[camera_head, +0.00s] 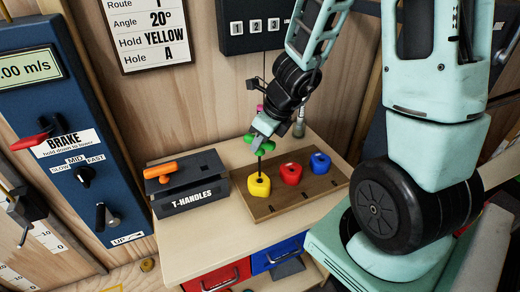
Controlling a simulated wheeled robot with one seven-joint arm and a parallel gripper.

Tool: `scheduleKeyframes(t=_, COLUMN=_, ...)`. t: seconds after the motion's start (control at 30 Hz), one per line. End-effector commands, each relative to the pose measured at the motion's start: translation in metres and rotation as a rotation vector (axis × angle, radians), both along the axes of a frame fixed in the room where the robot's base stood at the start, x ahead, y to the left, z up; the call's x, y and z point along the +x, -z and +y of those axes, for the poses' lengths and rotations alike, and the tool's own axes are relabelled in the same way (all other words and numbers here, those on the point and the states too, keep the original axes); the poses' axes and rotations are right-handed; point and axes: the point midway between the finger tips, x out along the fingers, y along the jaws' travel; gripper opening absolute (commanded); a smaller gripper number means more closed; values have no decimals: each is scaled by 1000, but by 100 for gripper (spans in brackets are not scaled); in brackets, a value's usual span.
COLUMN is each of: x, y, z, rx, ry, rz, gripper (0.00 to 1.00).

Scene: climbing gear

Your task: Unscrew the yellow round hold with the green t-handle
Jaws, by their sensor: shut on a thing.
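The yellow round hold (259,187) sits at the left end of a brown wooden tray (282,211) on the work table. The green T-handle (264,147) stands upright above it, its thin dark shaft going down to the top of the yellow hold. I cannot tell how deep the tip sits in the hold. My gripper (262,138) comes down from above and is shut on the green handle. The fingers partly cover the handle.
A red hold (291,174) and a blue hold (319,163) sit right of the yellow one in the tray. A dark T-HANDLES box (190,192) with an orange T-handle (168,171) stands left. A blue brake panel (75,140) is far left. A sign (145,30) reads Hold YELLOW, Hole A.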

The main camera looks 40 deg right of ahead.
Motion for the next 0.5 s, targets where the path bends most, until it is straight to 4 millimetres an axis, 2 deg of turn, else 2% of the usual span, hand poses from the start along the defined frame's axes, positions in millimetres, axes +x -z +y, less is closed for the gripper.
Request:
scheduleKeyframes(t=0.1, x=0, y=0, z=0, rx=-1, ry=98, rz=-1, gripper=0)
scheduleKeyframes(t=0.3, x=0, y=-1, z=0, rx=0, ry=112, rz=1, gripper=0)
scheduleKeyframes(t=0.33, x=0, y=-1, z=0, rx=0, ry=112, rz=1, gripper=19)
scheduleKeyframes(t=0.4, x=0, y=-1, z=0, rx=0, ry=111, rz=1, gripper=0)
scheduleKeyframes(t=0.5, x=0, y=-1, z=0, rx=-1, ry=110, rz=1, gripper=0)
